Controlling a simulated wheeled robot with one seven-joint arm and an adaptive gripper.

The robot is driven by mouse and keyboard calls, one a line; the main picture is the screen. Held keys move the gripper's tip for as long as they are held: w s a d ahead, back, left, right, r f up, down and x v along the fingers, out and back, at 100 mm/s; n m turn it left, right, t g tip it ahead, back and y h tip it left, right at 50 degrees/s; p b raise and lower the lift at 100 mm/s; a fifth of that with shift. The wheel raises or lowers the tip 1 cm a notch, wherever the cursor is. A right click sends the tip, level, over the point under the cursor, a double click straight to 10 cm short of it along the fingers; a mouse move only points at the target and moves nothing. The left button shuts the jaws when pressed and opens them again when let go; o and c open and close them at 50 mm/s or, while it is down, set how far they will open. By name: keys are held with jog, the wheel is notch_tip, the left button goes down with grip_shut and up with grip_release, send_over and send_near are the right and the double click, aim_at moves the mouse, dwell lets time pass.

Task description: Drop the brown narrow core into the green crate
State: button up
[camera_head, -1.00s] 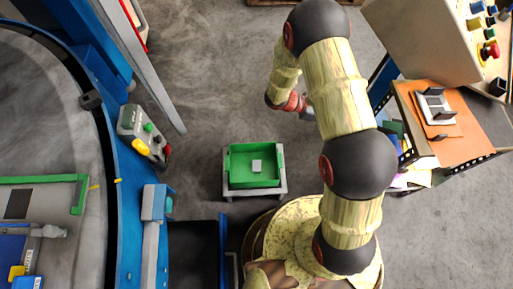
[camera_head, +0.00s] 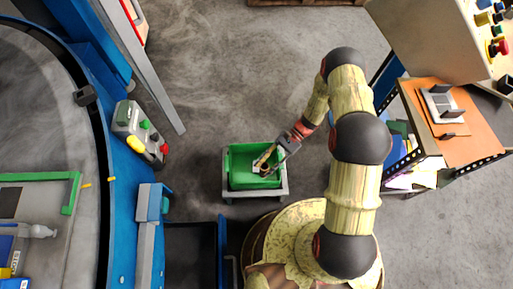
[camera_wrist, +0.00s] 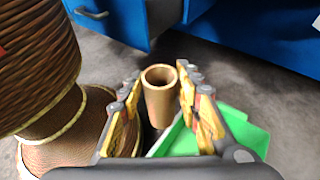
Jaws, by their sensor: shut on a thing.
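The brown narrow core (camera_wrist: 159,98) is a short hollow tube, held upright between the fingers of my gripper (camera_wrist: 160,100) in the wrist view. In the head view my gripper (camera_head: 265,168) is over the green crate (camera_head: 238,150), near its middle and right side. A small part of the core (camera_head: 264,170) shows there at the fingertips. The crate's green wall (camera_wrist: 245,128) also shows in the wrist view, below and to the right of the core. I cannot tell the exact height of the core over the crate floor.
The crate sits on a small grey stand (camera_head: 231,193) on the floor. A blue curved bench (camera_head: 128,210) with a button box (camera_head: 137,133) is at left. An orange-topped shelf (camera_head: 470,125) stands at right. Open grey floor lies behind the crate.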

jog(key=w+a+f+m+t+y+b, duration=0.2)
jog(key=w+f+m+t+b, duration=0.2)
jog(key=w+f+m+t, duration=0.3)
jog(key=w+f+t, duration=0.1)
jog(key=w+f, duration=0.3)
jog(key=shift+w+a+f+m, duration=0.2)
jog(key=shift+w+a+m, duration=0.1)
jog(key=shift+w, duration=0.05)
jog(key=o, duration=1)
jog(key=shift+y, duration=0.3)
jog(key=v, duration=1.2)
jog(key=shift+s, duration=0.2)
